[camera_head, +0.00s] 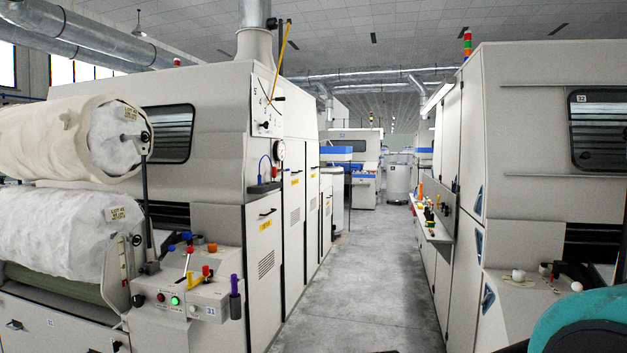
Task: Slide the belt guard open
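I cannot make out for certain which part is the belt guard. The left carding machine (218,165) has pale side doors facing the aisle. Its nearest door (265,285) has a black handle, a yellow label and vent slots, and looks closed. More narrow doors (294,215) with handles and yellow labels stand behind it, also looking closed.
A clear grey concrete aisle (360,270) runs between the machines. A control box (190,300) with buttons and levers juts out at left, below white fibre rolls (65,230). A shelf (430,225) with small items sticks out at right. A grey drum (397,180) stands farther back.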

